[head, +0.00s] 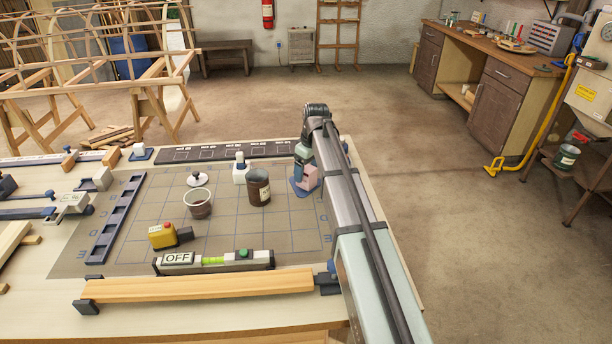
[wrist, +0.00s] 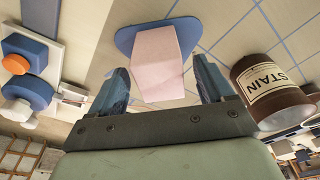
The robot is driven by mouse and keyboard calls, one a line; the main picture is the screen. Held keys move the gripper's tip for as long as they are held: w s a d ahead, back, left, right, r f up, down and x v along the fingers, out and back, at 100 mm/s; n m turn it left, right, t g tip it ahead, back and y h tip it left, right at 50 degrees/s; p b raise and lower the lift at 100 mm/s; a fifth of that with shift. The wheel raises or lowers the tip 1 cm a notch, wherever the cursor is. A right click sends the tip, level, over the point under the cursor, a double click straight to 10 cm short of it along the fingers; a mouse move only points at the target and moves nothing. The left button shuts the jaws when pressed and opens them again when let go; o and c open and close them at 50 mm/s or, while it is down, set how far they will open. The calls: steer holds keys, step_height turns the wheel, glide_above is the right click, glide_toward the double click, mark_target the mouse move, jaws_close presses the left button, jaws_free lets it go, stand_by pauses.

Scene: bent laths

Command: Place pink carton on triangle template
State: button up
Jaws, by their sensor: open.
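The pink carton (head: 309,176) stands on the blue triangle template (head: 299,190) at the right of the gridded mat. In the wrist view the carton (wrist: 157,65) shows pale pink, and the blue template (wrist: 124,40) shows beyond and beside its base. My gripper (wrist: 162,80) is open, with one finger on each side of the carton's near end. Gaps show between the fingers and the carton. In the head view my gripper (head: 304,152) is over the carton and hides part of it.
A brown stain can (head: 259,190) stands close to the left of the carton and shows beside my right finger in the wrist view (wrist: 270,92). The mat's right front is clear.

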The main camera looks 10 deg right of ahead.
mark_target(310, 170)
steer(key=r, duration=0.5)
steer(key=s+d+r, duration=0.1)
steer(key=r, duration=0.2)
steer(key=shift+r, duration=0.3)
steer(key=shift+a, duration=0.1)
